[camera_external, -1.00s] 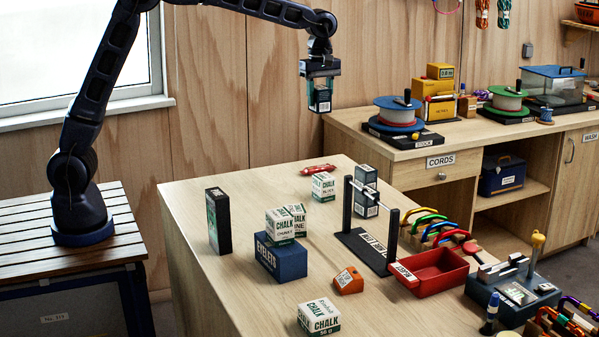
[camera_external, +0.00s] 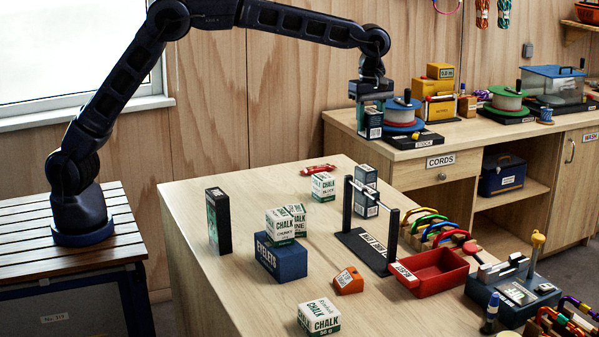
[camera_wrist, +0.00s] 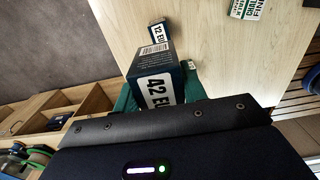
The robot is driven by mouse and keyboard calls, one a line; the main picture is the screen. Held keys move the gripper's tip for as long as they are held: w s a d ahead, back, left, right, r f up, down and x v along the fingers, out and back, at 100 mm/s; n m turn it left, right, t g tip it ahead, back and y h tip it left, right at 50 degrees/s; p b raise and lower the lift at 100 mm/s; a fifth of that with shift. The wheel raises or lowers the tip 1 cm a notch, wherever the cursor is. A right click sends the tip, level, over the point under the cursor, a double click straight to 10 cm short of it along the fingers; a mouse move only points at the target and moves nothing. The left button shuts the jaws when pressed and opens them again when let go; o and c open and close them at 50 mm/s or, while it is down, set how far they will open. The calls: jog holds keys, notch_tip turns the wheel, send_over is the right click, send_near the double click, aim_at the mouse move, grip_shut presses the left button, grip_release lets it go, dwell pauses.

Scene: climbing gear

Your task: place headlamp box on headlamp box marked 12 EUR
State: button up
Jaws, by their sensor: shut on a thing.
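My gripper (camera_external: 372,92) is shut on a dark headlamp box (camera_external: 373,122), held upright in the air. In the wrist view the held headlamp box (camera_wrist: 155,75) shows a white "42 EUR" label, its end cut off, between the green fingers. The headlamp box marked 12 EUR (camera_wrist: 158,31) stands on the pale table beyond the held box, partly hidden by it. In the outside view a grey-dark box (camera_external: 366,176), apparently the same one, stands behind the black rack, below the held box; its label is too small to read there.
A black rack with a bar (camera_external: 372,250) stands right in front of the grey-dark box. A chalk box (camera_external: 323,187) is to its left, and coloured carabiners (camera_external: 428,226) are to its right. The side bench (camera_external: 400,150) with cord spools (camera_external: 401,112) lies behind.

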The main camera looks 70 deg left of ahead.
notch_tip(320, 180, down, 15)
jog(key=shift+r, duration=0.15)
dwell(0.4)
jog(key=o, duration=1)
